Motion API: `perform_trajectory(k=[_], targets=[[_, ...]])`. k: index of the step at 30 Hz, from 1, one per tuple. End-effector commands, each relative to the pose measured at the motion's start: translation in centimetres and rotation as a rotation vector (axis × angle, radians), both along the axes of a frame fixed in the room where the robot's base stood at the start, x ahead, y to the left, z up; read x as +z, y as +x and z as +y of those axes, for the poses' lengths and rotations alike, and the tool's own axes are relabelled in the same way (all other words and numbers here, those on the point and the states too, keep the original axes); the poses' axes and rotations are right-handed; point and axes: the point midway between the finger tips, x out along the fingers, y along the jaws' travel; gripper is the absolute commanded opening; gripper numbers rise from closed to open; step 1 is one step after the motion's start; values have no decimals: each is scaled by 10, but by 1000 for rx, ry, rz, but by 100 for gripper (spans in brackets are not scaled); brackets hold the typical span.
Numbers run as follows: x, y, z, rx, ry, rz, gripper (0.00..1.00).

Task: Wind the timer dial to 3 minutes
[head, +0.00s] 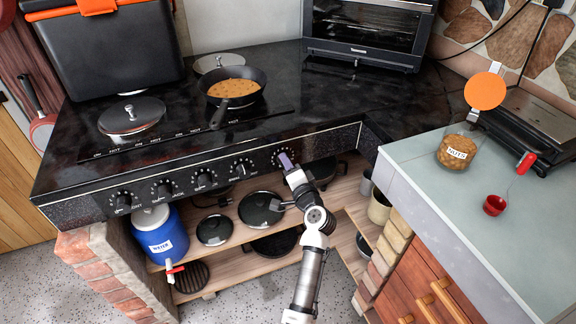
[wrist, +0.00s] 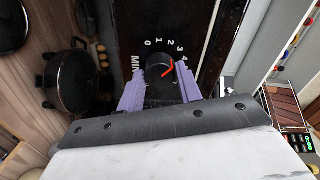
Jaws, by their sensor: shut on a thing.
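The timer dial (wrist: 157,63) is a black knob on the dark stove front, ringed by white numbers from 0 upward and the letters MIN. A red pointer (wrist: 168,70) on it points right and slightly up, toward the area of 3 and 4; the exact mark is hard to read. My gripper (wrist: 160,77) has its purple fingers on either side of the knob and is shut on it. In the head view, my gripper (head: 285,160) meets the rightmost dial of the panel and hides most of that knob.
Several other knobs (head: 204,179) line the stove front to the left. A frying pan (head: 236,84) with food sits on the cooktop. Below are shelves with a lidded black pot (head: 261,208) and a blue water jug (head: 160,235). A grey counter (head: 500,215) stands right.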

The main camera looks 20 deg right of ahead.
Motion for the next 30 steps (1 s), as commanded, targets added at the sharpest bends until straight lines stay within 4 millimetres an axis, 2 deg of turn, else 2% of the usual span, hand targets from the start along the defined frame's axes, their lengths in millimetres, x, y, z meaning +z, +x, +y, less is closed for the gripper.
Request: perform_trajectory(k=[8,9,14,23,26,30], targets=[[-1,0,-1,-1,1,1,12],[-1,0,-1,-1,0,1,36],[0,0,-1,-1,0,1,56],[-1,-2,0,-1,0,1,56],[-2,-10,-1,-2,0,0,56],[-4,-35,-2,-4,0,0,56]])
